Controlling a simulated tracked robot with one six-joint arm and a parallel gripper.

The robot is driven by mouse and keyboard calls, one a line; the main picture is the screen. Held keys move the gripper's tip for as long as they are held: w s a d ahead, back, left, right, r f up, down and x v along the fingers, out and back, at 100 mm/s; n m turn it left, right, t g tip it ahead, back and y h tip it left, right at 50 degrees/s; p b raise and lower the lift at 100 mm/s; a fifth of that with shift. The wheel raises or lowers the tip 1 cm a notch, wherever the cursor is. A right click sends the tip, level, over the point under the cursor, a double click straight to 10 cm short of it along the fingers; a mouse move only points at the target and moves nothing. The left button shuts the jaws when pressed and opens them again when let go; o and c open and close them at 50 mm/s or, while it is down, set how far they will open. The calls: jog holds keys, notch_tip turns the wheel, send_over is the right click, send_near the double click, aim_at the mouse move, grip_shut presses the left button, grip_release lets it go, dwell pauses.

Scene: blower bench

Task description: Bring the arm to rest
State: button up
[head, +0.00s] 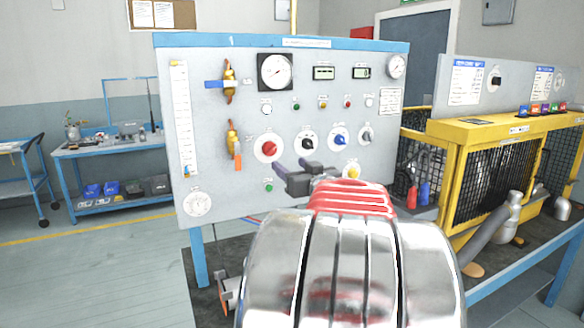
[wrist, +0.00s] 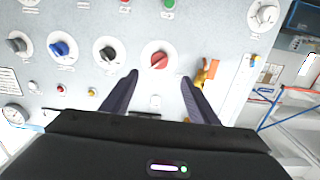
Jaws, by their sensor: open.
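My gripper (head: 291,165) is in front of the grey instrument panel (head: 225,190), just below the row of knobs. Its two dark fingers are apart with nothing between them; they also show open in the wrist view (wrist: 159,78). The red knob (head: 269,148) is just beyond the fingertips, and in the wrist view (wrist: 159,57) it lies ahead of the gap, apart from both fingers. My silver and red arm reaches forward from the bottom of the head view and hides the panel's lower right part.
The black knob (head: 309,144) and blue knob (head: 339,139) are close to the right of the red one. Brass valves (head: 233,140) stick out on the left. A yellow caged machine (head: 510,130) stands at right. Open floor (head: 100,265) is at left.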

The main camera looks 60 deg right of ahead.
dwell(0.5)
jog(key=w+a+f+g+y, duration=0.1)
jog(key=w+a+f+g, duration=0.15)
jog(key=a, duration=0.85)
jog(key=w+a+f+g, duration=0.2)
jog(key=w+a+f, duration=0.1)
jog(key=a, duration=0.9)
jog(key=s+a+f+n+g+y, duration=0.1)
jog(key=s+a+f+n+y, duration=0.1)
jog(key=s+a+f, duration=0.3)
jog(key=s+a+f+n+g+y, duration=0.2)
jog(key=s+a+f+y, duration=0.1)
jog(key=a, duration=1.1)
jog(key=s+a+f+n+g+y, duration=0.2)
jog(key=s+a+f, duration=0.4)
jog(key=a, duration=0.4)
jog(key=shift+s+a+f+y, duration=0.15)
jog(key=shift+s+f+y, duration=0.2)
jog(key=shift+s+y, duration=0.4)
jog(key=shift+s, duration=0.1)
jog(key=shift+c, duration=0.2)
